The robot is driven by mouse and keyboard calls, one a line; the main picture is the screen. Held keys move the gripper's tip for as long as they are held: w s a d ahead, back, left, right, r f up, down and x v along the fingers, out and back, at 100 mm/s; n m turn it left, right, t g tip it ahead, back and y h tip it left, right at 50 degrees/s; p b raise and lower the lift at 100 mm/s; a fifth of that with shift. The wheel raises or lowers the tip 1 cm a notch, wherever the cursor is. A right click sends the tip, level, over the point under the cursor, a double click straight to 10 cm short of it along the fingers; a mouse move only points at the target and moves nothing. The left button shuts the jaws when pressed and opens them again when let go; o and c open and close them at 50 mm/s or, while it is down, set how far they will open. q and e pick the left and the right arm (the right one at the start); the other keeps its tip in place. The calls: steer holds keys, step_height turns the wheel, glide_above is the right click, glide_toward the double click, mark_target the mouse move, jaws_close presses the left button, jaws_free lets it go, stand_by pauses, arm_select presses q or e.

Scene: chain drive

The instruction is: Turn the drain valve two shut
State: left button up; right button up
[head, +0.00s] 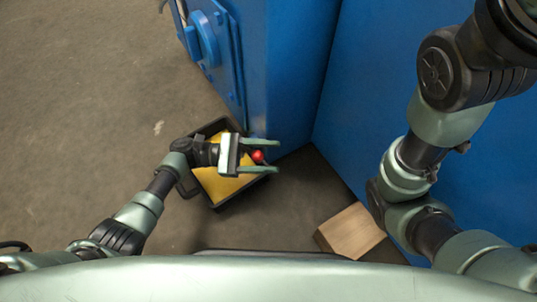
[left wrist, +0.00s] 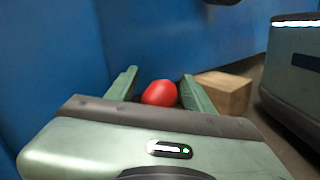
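A red knob (head: 258,156), which looks like the valve's handle, is low at the corner of the blue housing. It also shows in the left wrist view (left wrist: 160,93), round and red. My left gripper (head: 276,155) is open, with one finger on each side of the red knob. I cannot tell whether either finger touches it. The valve body behind or below the knob is hidden. My right arm comes in at the right of the head view, but its gripper is out of view.
A black tray (head: 222,203) with yellow contents (head: 215,185) stands on the floor below my left gripper. Blue machine walls (head: 290,70) rise behind and to the right. A wooden block (head: 350,231) lies on the floor to the right. The floor at the left is clear.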

arm_select(q)
steer(key=a+p, duration=0.1)
steer(key=a, duration=0.6)
steer(key=shift+a+f+p, duration=0.25)
steer(key=shift+a+p, duration=0.1)
steer(key=shift+a, duration=0.05)
steer(key=shift+w, duration=0.1)
